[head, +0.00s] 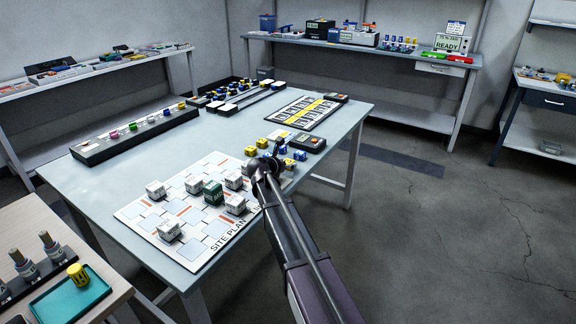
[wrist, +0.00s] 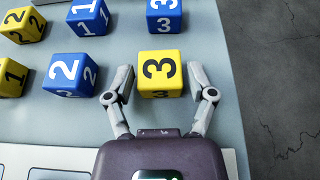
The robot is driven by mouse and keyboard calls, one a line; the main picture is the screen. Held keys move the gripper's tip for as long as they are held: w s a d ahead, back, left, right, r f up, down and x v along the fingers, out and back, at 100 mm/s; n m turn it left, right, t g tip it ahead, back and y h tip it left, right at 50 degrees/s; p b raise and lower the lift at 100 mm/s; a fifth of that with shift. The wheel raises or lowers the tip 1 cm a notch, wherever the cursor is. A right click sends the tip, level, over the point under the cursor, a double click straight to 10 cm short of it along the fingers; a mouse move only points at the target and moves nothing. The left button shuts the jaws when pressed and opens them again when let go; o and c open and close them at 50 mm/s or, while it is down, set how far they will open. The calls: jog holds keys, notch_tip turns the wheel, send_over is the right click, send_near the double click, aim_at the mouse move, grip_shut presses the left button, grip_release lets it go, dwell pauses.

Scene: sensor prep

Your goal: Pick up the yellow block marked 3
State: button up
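The yellow block marked 3 (wrist: 160,72) sits on the table in the wrist view, with a black 3 on its top and front. My gripper (wrist: 160,84) is open, with one finger on each side of the block's near part. A small gap shows between each finger and the block, and nothing is held. In the head view my gripper (head: 268,166) is over the table at the site plan's right corner.
Blue blocks marked 2 (wrist: 70,74), 1 (wrist: 89,17) and 3 (wrist: 164,14) stand close by. Yellow blocks (wrist: 22,25) are at the left. White cubes and a dark green cube (head: 213,193) stand on the site plan (head: 140,212). The table's right edge is near.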

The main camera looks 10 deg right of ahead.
jog(key=c, duration=0.4)
jog(key=shift+r, duration=0.2)
notch_tip(320, 180, up, 4)
jog(key=p, duration=0.4)
jog(key=shift+s+f, duration=0.1)
jog(key=shift+f, duration=0.05)
jog(key=s, duration=1)
jog(key=s+r+p, duration=0.1)
jog(key=s, duration=0.5)
jog(key=shift+a, duration=0.35)
jog(key=shift+w, duration=0.1)
